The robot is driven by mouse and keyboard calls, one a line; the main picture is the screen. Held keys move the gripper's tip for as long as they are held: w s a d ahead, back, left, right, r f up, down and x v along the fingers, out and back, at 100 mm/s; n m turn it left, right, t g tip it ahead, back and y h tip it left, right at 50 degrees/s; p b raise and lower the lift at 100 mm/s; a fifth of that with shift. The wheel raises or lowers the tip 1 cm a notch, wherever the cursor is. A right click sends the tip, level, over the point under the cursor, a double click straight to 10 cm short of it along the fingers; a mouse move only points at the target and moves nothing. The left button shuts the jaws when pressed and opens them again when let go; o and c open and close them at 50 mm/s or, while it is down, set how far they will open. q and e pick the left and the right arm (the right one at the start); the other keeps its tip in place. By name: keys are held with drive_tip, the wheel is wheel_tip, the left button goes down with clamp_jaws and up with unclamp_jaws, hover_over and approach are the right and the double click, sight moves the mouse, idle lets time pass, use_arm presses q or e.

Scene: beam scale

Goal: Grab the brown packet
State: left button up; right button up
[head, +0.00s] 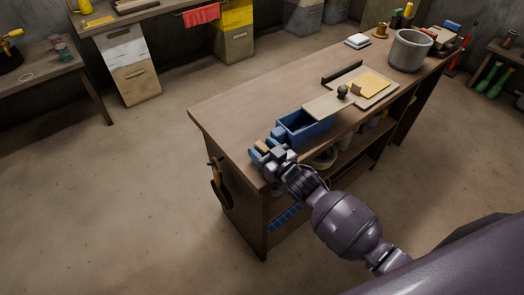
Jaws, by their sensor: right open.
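A small brown block-like thing (263,146), likely the brown packet, is at the near left end of the workbench (235,108), just left of a blue bin (300,126). My right gripper (265,154) is open at this end of the bench, right by the brown thing. The gripper hides part of it, and I cannot tell whether they touch. A tan-yellow piece (369,84) lies on a pale board (385,92) farther along the bench. My left gripper is not in view.
A flat wooden board (325,105) reaches over the blue bin's far side, near a dark knob (342,91). A grey pot (410,50) stands at the far end. A tool (217,183) hangs on the bench's left end. The bench top's left part is clear.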

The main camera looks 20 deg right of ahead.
drive_tip(key=shift+w, duration=0.2)
clamp_jaws()
drive_tip(key=shift+r, duration=0.1)
